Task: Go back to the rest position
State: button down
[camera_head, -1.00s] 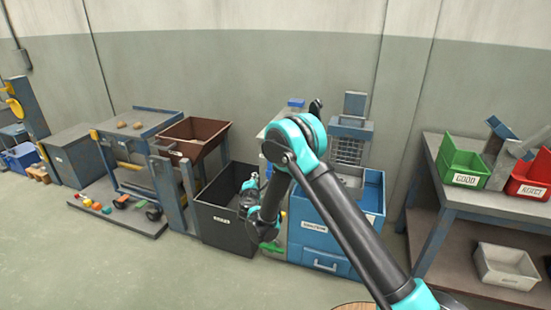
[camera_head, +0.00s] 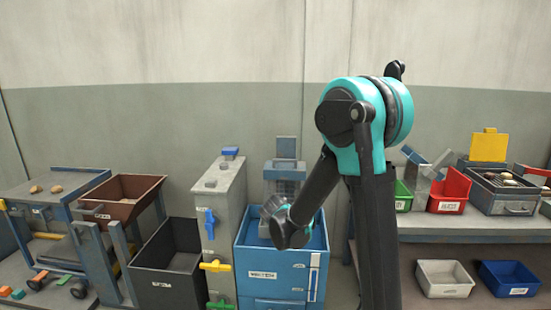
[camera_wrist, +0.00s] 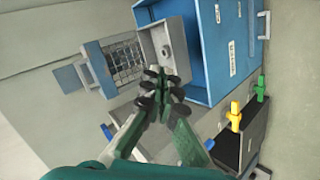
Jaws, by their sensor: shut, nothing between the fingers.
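My gripper (camera_wrist: 162,86) shows in the wrist view with its dark fingertips together and nothing between them. In front of it are a blue cabinet (camera_wrist: 203,45) and a grey metal box (camera_wrist: 165,35) beside a wire mesh panel. In the head view my arm stands folded in front of the blue cabinet (camera_head: 285,262), elbow raised high. Its forearm slopes down and left to the wrist, and the fingers there are mostly hidden.
Left of the cabinet stand a grey column (camera_head: 219,215) with coloured valve handles, a black bin (camera_head: 170,262) and a brown bin (camera_head: 122,200). On the right, a shelf bench holds a red bin (camera_head: 449,192), with a white tray (camera_head: 444,279) and a blue tray (camera_head: 509,279) below.

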jog(key=s+d+m+g, duration=0.4)
jog(key=s+d+m, duration=0.2)
jog(key=s+d, duration=0.8)
jog(key=s+f+m+g+y, duration=0.1)
jog(key=s+f+m, duration=0.1)
jog(key=s, duration=0.6)
jog(key=s+f+m+y, duration=0.1)
jog(key=s+f+m, duration=0.1)
jog(key=s, duration=0.7)
jog(key=shift+d+f+m+g+y, duration=0.15)
jog(key=shift+m+g+y, duration=0.15)
jog(key=shift+m+g, duration=0.1)
